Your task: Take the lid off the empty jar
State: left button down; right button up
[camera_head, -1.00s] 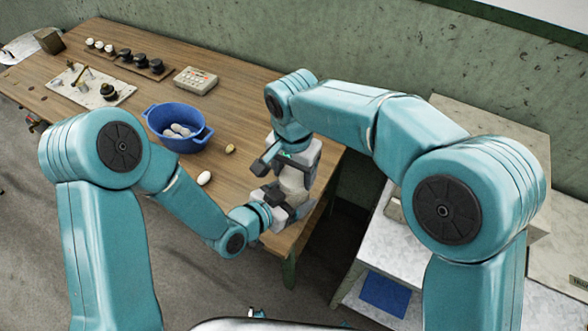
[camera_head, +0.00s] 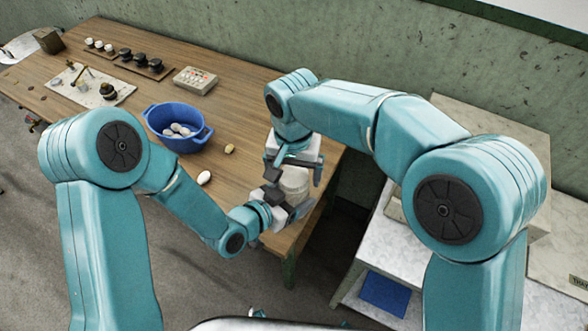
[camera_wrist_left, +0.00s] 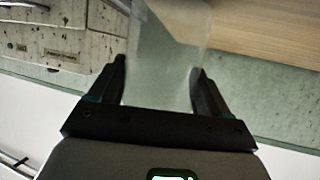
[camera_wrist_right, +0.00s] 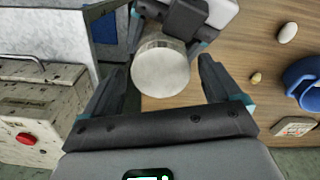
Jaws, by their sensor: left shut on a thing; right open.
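A pale, translucent jar (camera_head: 296,183) is above the near right end of the table in the head view. My left gripper (camera_wrist_left: 160,66) is shut around its side, and the clear wall (camera_wrist_left: 170,50) shows between the fingers. The round whitish lid (camera_wrist_right: 160,70) faces the right wrist camera and appears to be on the jar. My right gripper (camera_head: 293,172) is open above the jar, its fingers spread either side of the lid; in the right wrist view neither finger visibly touches it. The jar's inside and base are hidden.
A blue basin (camera_head: 160,128) with pale cocoons stands on the wooden table (camera_head: 230,120). Two loose cocoons (camera_head: 204,177) lie near it. A control box (camera_head: 196,80), a fitted plate and small dark pots are farther back. A pale stepped unit stands right, past a gap.

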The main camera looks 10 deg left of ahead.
notch_tip(320, 180, up, 4)
jog(key=shift+r, duration=0.2)
notch_tip(320, 180, up, 3)
jog(key=shift+w+a+f+m, duration=0.1)
jog(key=shift+f+m, duration=0.05)
jog(key=shift+m, duration=1.05)
jog(key=shift+c, duration=0.3)
jog(key=shift+r+m, duration=0.3)
jog(key=shift+f, duration=0.2)
notch_tip(320, 180, down, 7)
jog(key=shift+f, duration=0.2)
jog(key=shift+c, duration=0.3)
jog(key=c, duration=1)
jog(key=shift+n, duration=1.5)
jog(key=shift+c, duration=0.2)
